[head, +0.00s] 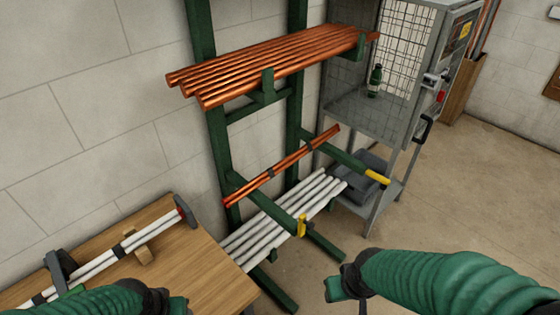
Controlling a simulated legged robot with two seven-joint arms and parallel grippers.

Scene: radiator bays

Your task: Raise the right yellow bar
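The right yellow bar (377,177) is at the outer end of the right green rack arm, to the right of the copper pipes. It lies in line with the arm, pointing outward. My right gripper (347,296) is at the bottom, below and apart from the right yellow bar. It looks open and empty. My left gripper (164,305) is at the bottom edge by the wooden table, partly cut off, so its opening is unclear.
The green rack (222,150) holds copper pipes (270,68) on top, a few copper pipes (283,168) in the middle and white pipes (275,225) below. A grey mesh cabinet (385,110) stands behind right. A wooden table (215,285) is at left. Floor at right is clear.

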